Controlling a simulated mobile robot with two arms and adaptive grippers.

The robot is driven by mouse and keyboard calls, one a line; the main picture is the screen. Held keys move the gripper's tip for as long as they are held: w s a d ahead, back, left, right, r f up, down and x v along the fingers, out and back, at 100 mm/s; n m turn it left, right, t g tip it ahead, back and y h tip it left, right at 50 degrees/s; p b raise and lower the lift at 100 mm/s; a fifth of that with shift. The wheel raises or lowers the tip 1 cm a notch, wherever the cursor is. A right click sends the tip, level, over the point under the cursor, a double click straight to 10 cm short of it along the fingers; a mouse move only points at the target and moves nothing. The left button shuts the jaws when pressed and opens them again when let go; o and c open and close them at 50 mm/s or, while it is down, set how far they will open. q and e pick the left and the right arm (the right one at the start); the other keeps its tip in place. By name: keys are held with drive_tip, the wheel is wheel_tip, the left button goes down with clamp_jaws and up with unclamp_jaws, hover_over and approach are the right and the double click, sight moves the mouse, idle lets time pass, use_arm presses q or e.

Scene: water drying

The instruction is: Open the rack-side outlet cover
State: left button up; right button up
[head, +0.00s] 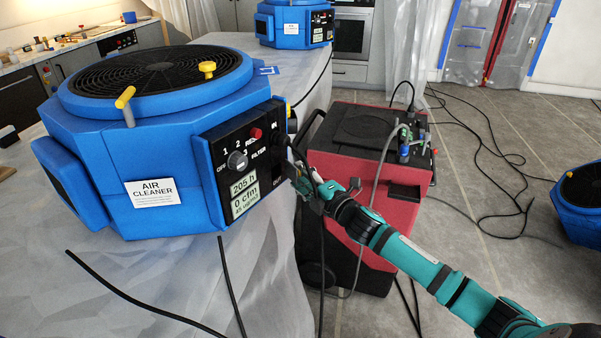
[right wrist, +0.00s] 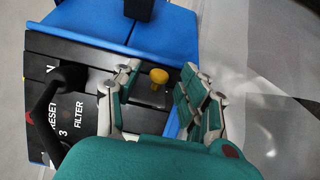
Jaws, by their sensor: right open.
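The blue air cleaner (head: 150,130) stands on the draped table at the left, its black control panel (head: 205,150) facing right. In the right wrist view the panel (right wrist: 95,55) carries a small dark plate (right wrist: 150,97) with a yellow knob (right wrist: 158,76), which looks like an outlet cover lying shut. My right gripper (head: 300,172) is at the panel's right end. In the right wrist view it (right wrist: 155,85) is open, with its fingers on either side of the yellow knob. I cannot tell whether they touch it. My left gripper is out of view.
A black plug (right wrist: 68,78) with a cable sits in the panel beside the plate. A red and black machine (head: 345,150) stands behind my right arm. Loose cables (head: 480,130) lie on the tiled floor. Another blue unit (head: 580,205) is at the right edge.

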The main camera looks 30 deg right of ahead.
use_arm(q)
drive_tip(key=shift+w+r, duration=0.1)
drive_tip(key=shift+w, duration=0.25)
use_arm(e)
drive_tip(key=shift+w+a, duration=0.1)
drive_tip(key=shift+w, duration=0.35)
clamp_jaws()
drive_tip(key=shift+r, duration=0.1)
